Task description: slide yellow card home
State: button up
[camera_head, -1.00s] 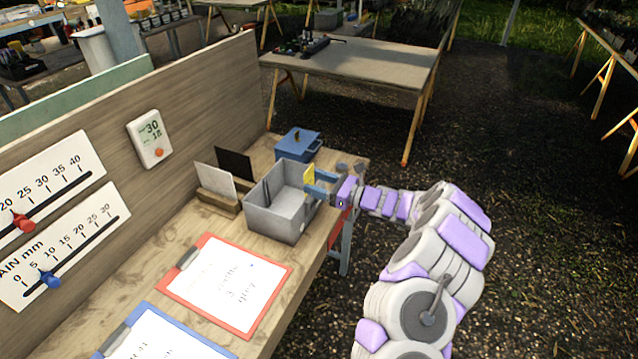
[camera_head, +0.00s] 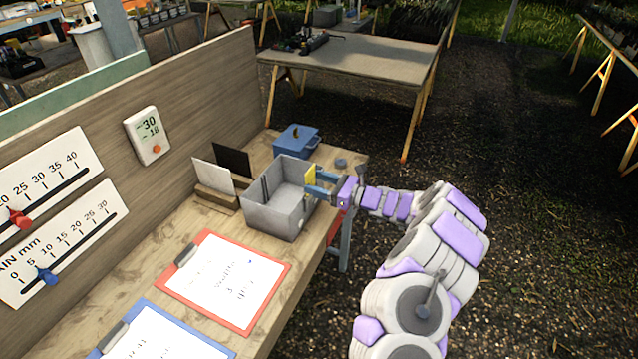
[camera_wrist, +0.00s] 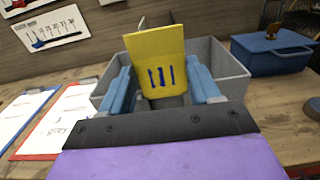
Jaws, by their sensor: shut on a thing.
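The yellow card (camera_wrist: 158,62), with blue tally-like marks, is held upright between the fingers of my gripper (camera_wrist: 165,88) in the wrist view. In the head view my gripper (camera_head: 322,186) is shut on the yellow card (camera_head: 310,174) at the right wall of a grey open box (camera_head: 272,221). The box also shows behind the card in the wrist view (camera_wrist: 228,78).
A white card (camera_head: 212,175) and a black card (camera_head: 232,160) stand in wooden holders left of the box. A blue lidded box (camera_head: 296,142) stands behind it. Red (camera_head: 174,289) and blue (camera_head: 205,340) clipboards lie in front. A board with gauges (camera_head: 95,150) lines the bench's left side.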

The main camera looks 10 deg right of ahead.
jog(key=shift+f, duration=0.15)
jog(key=shift+a+f+b, duration=0.1)
jog(key=shift+f+b, duration=0.6)
jog(key=shift+f, duration=0.45)
jog(key=o, duration=1.1)
jog(key=p+v, duration=0.3)
jog(key=v, duration=1.4)
jog(key=shift+s+d+f+p, duration=0.1)
jog(key=shift+d+p, duration=0.1)
jog(key=shift+p, duration=0.2)
